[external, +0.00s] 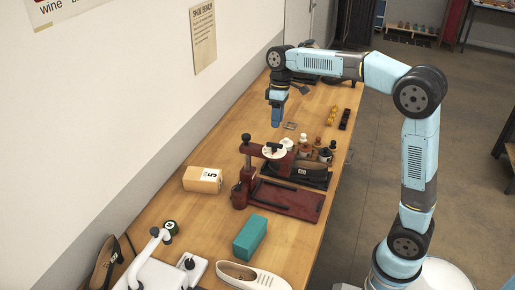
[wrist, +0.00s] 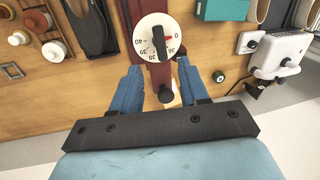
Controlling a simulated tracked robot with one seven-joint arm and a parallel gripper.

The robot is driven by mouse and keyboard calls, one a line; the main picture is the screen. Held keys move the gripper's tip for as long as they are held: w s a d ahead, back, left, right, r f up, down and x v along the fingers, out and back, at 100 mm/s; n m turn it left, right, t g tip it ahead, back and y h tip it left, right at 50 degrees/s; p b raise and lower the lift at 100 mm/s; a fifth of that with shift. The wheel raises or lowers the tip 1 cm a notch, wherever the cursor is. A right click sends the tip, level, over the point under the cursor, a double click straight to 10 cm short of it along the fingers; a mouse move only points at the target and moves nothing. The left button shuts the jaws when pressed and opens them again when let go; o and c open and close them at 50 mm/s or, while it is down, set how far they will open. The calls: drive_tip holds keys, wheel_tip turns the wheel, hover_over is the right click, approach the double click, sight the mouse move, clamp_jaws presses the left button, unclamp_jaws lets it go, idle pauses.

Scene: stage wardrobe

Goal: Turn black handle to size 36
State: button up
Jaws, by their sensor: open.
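The red shoe-stretching machine (external: 290,197) stands on the bench with a white dial (external: 274,151) on top. In the wrist view the dial (wrist: 144,27) faces me, with 0 at the right, 40 at the left and other numbers along its lower edge, too small to read surely. The black handle (wrist: 159,43) lies across the dial, its lower end covering part of the number ring. A red mark shows near the 0 side. My gripper (wrist: 160,66) is open; its blue fingers are apart from the handle. In the external view my gripper (external: 276,122) hangs above the bench, beyond the dial.
A black knob (wrist: 166,95) tops the machine's post, between my fingers in the wrist view. The wall borders the bench at left.

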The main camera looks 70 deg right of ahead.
sight(274, 147)
drive_tip(key=f, duration=0.3)
drive_tip(key=a+f, duration=0.1)
drive_tip(key=f, duration=0.4)
drive_tip(key=shift+a+f, duration=0.3)
drive_tip(key=shift+a, duration=0.05)
drive_tip(key=shift+c, duration=0.4)
clamp_jaws()
